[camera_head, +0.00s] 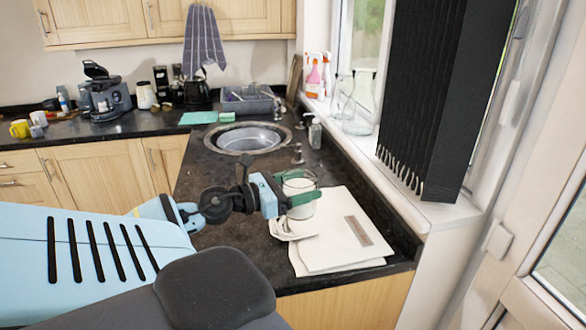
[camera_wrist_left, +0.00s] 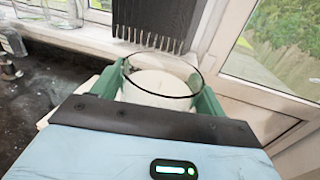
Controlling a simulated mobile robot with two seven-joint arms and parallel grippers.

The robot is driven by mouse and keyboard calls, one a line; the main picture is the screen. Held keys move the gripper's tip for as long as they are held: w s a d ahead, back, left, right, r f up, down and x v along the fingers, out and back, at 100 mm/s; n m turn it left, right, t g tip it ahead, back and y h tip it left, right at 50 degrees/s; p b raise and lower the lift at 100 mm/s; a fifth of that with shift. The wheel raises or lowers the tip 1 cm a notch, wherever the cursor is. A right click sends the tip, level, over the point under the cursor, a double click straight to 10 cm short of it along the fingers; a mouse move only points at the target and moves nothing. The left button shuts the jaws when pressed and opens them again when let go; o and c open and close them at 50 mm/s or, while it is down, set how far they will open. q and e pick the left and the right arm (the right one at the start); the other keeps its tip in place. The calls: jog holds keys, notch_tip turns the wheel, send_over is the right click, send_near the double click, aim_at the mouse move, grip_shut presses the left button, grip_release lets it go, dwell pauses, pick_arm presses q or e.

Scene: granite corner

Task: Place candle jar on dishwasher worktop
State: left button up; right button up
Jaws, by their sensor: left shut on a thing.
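The candle jar (camera_head: 300,187) is clear glass with white wax inside. It is upright between the green fingers of my left gripper (camera_head: 290,192), which is shut on it, over the near end of the dark worktop (camera_head: 222,240). In the left wrist view the jar (camera_wrist_left: 160,82) shows its open rim and white wax between the fingers of the gripper (camera_wrist_left: 150,95). I cannot tell whether its base touches anything, as its lower part is partly hidden. My right gripper is not in view.
White papers or folders (camera_head: 343,235) lie under and beside the jar, with a crumpled white thing (camera_head: 285,230) next to them. A round sink (camera_head: 248,138) and a soap bottle (camera_head: 315,132) are farther back. Dark blinds (camera_head: 440,90) hang at the window on the right.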

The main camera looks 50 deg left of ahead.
pick_arm(q)
jog(key=s+d+f+n+y, duration=0.1)
jog(key=d+f, duration=0.3)
jog(key=d, duration=0.4)
jog(key=s+d+f+n+y, duration=0.1)
jog(key=s+d+f+y, duration=0.1)
jog(key=d, duration=0.7)
jog(key=s+d+f+n+y, duration=0.1)
jog(key=d+f+y, duration=0.1)
jog(key=d+f, duration=0.3)
jog(key=d, duration=0.3)
jog(key=shift+s+d+f+t, duration=0.15)
jog(key=shift+s+f+t, duration=0.05)
jog(key=shift+f+t, duration=0.1)
jog(key=shift+s, duration=0.1)
